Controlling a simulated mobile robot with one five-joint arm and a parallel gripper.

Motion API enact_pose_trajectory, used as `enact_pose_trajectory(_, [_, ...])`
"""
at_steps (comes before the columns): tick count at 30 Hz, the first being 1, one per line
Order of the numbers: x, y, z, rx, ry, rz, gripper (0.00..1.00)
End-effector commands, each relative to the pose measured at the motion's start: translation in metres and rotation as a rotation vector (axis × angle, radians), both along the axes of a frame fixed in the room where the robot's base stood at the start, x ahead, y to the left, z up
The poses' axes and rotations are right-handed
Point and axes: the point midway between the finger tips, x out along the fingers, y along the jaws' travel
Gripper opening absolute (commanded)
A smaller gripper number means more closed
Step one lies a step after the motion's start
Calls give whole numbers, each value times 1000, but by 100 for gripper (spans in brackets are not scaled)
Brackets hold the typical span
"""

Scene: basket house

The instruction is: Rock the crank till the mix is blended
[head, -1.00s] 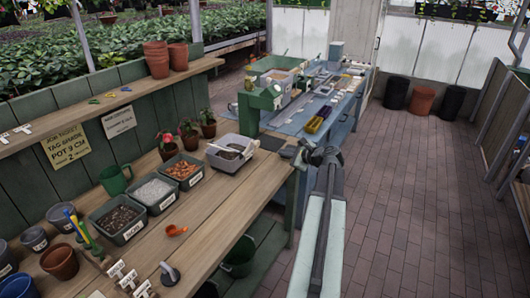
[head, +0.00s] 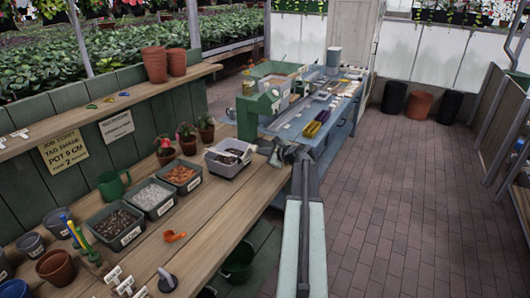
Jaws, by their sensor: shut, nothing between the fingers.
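A grey tub (head: 209,163) holding a dark mix with pale bits stands at the right end of the wooden bench, beside a green machine (head: 246,118). The mix does not look even in colour from here. My gripper (head: 281,156) is at the bench's right end, just right of the tub and in front of the machine. It is shut, with nothing seen in it. I cannot make out a crank clearly; the small dark parts by the gripper blend together, and whether it touches any of them cannot be told.
Trays of soil (head: 121,239), white grains (head: 157,212) and orange-brown chips (head: 190,189) line the bench, with an orange scoop (head: 174,237) in front. Potted plants stand behind. A blue table (head: 335,117) with trays lies beyond. The brick floor (head: 400,210) at right is clear.

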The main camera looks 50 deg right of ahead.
Motion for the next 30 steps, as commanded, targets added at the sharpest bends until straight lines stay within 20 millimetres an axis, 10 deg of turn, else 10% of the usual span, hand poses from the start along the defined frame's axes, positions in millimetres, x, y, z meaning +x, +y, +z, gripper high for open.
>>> enact_pose_trajectory(30, [-8, -19, -11, 0, 1, 6, 0])
